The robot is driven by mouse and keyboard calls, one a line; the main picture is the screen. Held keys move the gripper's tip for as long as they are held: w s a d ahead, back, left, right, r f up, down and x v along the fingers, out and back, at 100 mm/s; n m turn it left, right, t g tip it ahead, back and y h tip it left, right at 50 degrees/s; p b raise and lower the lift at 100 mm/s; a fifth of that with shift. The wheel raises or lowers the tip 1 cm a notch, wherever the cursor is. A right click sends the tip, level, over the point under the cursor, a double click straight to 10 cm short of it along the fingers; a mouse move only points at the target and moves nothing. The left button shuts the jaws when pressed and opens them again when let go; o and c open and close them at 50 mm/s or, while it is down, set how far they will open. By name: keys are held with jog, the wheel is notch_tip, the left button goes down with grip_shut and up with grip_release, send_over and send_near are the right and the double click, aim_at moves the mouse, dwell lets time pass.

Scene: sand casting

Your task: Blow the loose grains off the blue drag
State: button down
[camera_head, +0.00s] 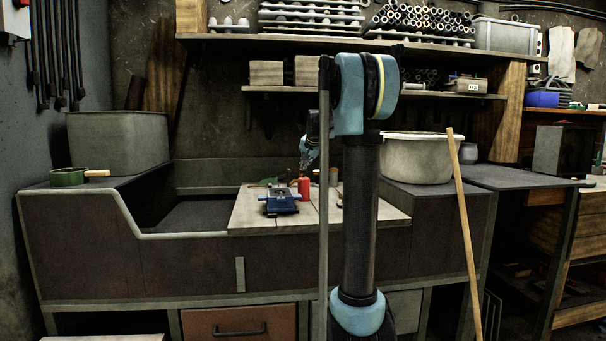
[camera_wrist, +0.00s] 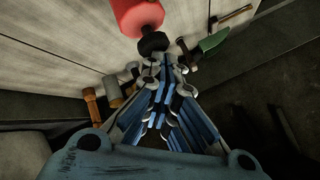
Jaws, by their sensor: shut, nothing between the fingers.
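The blue drag (camera_head: 281,207) lies on the pale board at the middle of the bench, with a greyish upper side. Loose grains on it are too small to make out. A red bulb (camera_head: 304,187) stands just right of the drag; in the wrist view the red bulb (camera_wrist: 138,14) shows at the top with a black end. In the wrist view my gripper (camera_wrist: 168,70) is shut and empty, apart from the bulb. The drag is out of the wrist view.
The pale board (camera_head: 245,213) borders a sunken bin (camera_head: 200,215) on the left. A green-bladed tool (camera_wrist: 214,41) and several wooden-handled tools (camera_wrist: 92,103) lie near the bulb. A large pale tub (camera_head: 417,160) stands right; a long wooden pole (camera_head: 465,240) leans before it.

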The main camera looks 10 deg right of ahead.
jog(key=shift+f, duration=0.6)
dwell(0.6)
jog(key=shift+r, duration=1.5)
jog(key=shift+r, duration=2.5)
